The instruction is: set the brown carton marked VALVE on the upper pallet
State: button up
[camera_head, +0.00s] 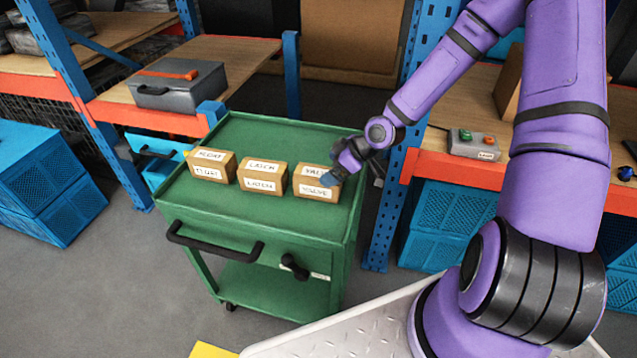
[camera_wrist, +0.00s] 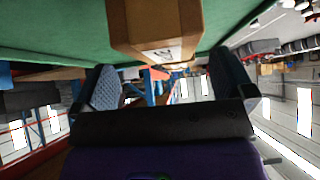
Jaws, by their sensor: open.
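The brown carton marked VALVE (camera_head: 310,190) is the rightmost of three on the green cart top (camera_head: 262,135). It stands upright with white labels on its front and top. My gripper (camera_head: 334,177) is at its right end and hides part of it. In the wrist view, a brown carton (camera_wrist: 158,25) shows at the top against the green surface. My gripper (camera_wrist: 167,72) is open there, a finger on each side and nothing clearly clamped. I cannot tell whether a finger touches the carton. I cannot make out which surface is the upper pallet.
Two similar cartons stand left of it, marked LATCH (camera_head: 262,175) and another label (camera_head: 211,165). A grey toolbox (camera_head: 178,88) sits on the left shelf. A control box (camera_head: 473,144) sits on the right shelf. A blue rack post (camera_head: 391,190) stands close right of the cart.

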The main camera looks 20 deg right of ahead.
aim_at(321, 173)
jog(key=shift+a+x, duration=0.25)
jog(key=shift+x, duration=2.4)
jog(key=shift+r, duration=0.2)
jog(key=c, duration=1.2)
